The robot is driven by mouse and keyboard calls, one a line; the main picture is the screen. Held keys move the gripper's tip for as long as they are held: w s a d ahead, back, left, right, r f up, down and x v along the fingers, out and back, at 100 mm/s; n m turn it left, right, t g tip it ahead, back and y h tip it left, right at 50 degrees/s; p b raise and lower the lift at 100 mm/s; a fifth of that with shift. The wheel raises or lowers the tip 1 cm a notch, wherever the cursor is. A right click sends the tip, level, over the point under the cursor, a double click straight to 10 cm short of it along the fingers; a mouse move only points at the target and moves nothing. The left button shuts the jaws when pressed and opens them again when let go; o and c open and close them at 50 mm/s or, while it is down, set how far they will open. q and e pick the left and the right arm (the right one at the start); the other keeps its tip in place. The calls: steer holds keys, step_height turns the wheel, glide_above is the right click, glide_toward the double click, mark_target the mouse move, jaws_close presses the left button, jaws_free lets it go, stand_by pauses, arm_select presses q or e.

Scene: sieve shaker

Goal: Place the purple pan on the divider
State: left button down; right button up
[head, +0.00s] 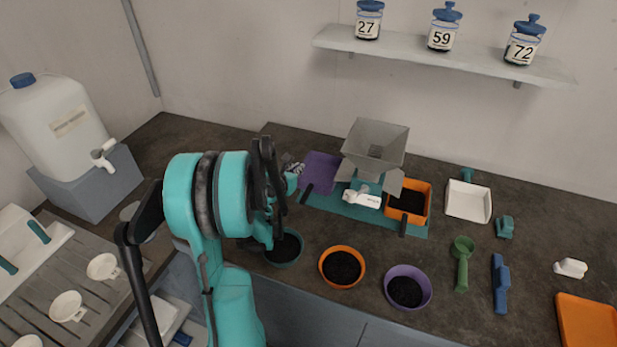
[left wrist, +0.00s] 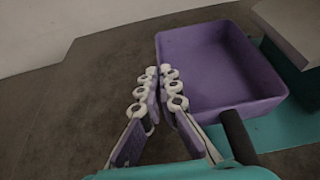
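The purple pan (head: 320,172) sits at the left end of the teal divider base (head: 375,215), left of the grey hopper (head: 375,147). Its black handle points toward the front. In the left wrist view the pan (left wrist: 215,65) is empty, and its handle (left wrist: 236,132) points toward me over the teal surface. My left gripper (head: 294,169) is just left of the pan. Its fingertips (left wrist: 163,72) are drawn together beside the pan's left wall, with nothing visible held; whether they touch the wall is unclear. My right gripper is out of view.
An orange pan (head: 421,203) with dark material sits at the base's right end. Green, orange (head: 342,267) and purple bowls (head: 407,287) of dark material stand in front. A white tray (head: 467,201), green scoop (head: 462,263) and blue tool (head: 500,284) lie right.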

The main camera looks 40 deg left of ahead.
mark_target(308, 175)
arm_select(q)
steer(key=d, duration=0.1)
steer(key=d+b, duration=0.1)
steer(key=w+d+f, duration=0.1)
steer(key=shift+w+d, duration=0.1)
steer(key=shift+d, duration=0.3)
steer(key=shift+f+b, duration=0.25)
steer(key=shift+b, duration=0.1)
steer(key=shift+a, duration=0.2)
steer(key=shift+d, duration=0.1)
steer(key=c, duration=1.7)
jaws_free()
steer(key=shift+f, duration=0.15)
